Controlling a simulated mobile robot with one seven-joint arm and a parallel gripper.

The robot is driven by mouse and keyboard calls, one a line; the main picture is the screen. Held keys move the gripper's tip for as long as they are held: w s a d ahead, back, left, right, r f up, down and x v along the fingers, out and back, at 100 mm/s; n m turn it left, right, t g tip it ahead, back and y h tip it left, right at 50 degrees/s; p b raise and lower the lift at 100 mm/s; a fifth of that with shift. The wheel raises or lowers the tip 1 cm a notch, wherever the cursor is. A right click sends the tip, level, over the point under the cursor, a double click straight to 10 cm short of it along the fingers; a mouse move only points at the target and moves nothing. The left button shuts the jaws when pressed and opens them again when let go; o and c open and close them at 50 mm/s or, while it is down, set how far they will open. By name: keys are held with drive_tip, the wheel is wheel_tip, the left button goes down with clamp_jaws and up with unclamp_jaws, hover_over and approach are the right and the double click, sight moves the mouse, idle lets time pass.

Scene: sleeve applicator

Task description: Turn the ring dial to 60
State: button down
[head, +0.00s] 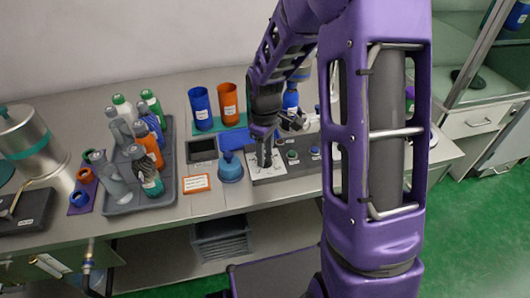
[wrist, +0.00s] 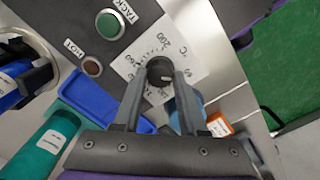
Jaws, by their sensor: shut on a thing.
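The ring dial (wrist: 159,70) is a round black knob on a white scale plate (wrist: 130,66) marked in °C, with 200 readable near the top right in the wrist view. My gripper (wrist: 160,80) has one finger on each side of the knob and is shut on it. A pale mark shows on the knob, but the number it points to is too small to read. In the head view my gripper (head: 264,160) reaches down onto the grey control panel (head: 300,167), and hides the dial.
On the panel are a green TACK button (wrist: 110,23) and a dark red lamp (wrist: 92,66) marked HOT. A blue tray (wrist: 88,98) and a blue bottle (head: 231,170) stand close by. Orange (head: 228,104) and blue (head: 201,107) cups stand behind. A grey tray (head: 120,205) holds several bottles.

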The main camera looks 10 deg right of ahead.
drive_tip(key=shift+c, duration=2.2)
unclamp_jaws()
wheel_tip(320, 180, up, 17)
drive_tip(key=p, duration=0.2)
drive_tip(key=shift+r, duration=0.2)
